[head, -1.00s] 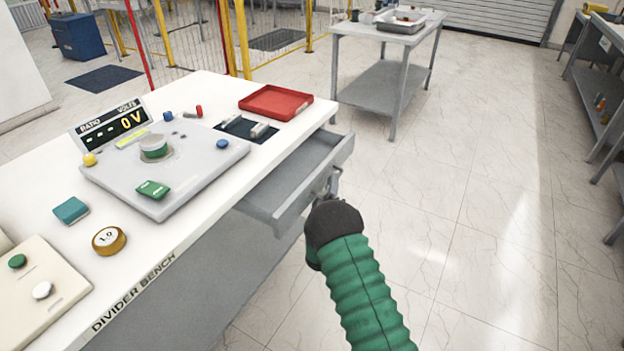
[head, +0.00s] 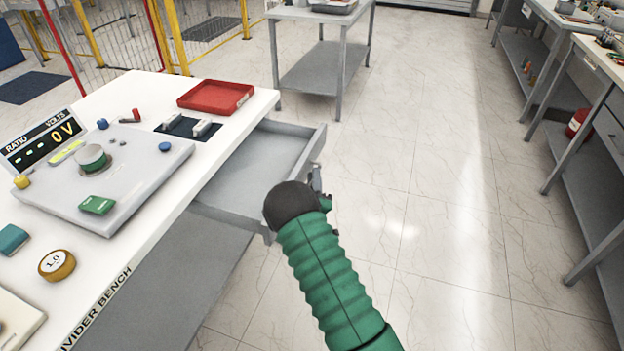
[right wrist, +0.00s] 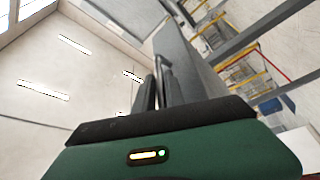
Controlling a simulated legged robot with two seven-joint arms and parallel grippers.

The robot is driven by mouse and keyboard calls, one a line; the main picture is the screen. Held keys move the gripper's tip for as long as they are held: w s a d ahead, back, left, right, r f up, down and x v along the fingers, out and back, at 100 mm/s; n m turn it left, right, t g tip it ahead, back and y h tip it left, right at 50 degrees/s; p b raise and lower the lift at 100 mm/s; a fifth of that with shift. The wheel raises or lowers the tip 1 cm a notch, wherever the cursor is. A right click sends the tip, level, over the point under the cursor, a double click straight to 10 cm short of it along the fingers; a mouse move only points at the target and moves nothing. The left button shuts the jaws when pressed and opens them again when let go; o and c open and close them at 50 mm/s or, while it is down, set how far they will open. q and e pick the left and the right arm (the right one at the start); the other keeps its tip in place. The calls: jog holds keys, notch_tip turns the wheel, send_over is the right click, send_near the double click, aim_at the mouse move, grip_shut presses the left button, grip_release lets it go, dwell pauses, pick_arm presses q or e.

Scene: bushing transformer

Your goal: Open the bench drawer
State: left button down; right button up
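The bench drawer (head: 252,172) is grey and stands well out from under the right side of the white divider bench (head: 125,254). Its inside looks empty. My right gripper (head: 316,182), on the green-sleeved arm, is at the drawer's front, and my dark wrist partly hides the handle there. In the right wrist view the dark fingers (right wrist: 155,92) are close together around the thin grey drawer handle (right wrist: 158,66), beside the grey drawer front (right wrist: 190,62). My left gripper is not in view.
A red tray (head: 215,96) and a control panel (head: 100,175) with a green knob sit on the bench top. A grey table (head: 322,65) stands behind the drawer. Workbenches (head: 590,110) line the right. The tiled floor (head: 440,180) between is clear.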

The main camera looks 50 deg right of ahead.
jog(key=shift+d+f, duration=0.15)
jog(key=shift+d, duration=0.05)
jog(key=shift+a, duration=0.1)
jog(key=v, duration=1.6)
jog(key=shift+s+a+f, duration=0.15)
jog(key=shift+s, duration=0.1)
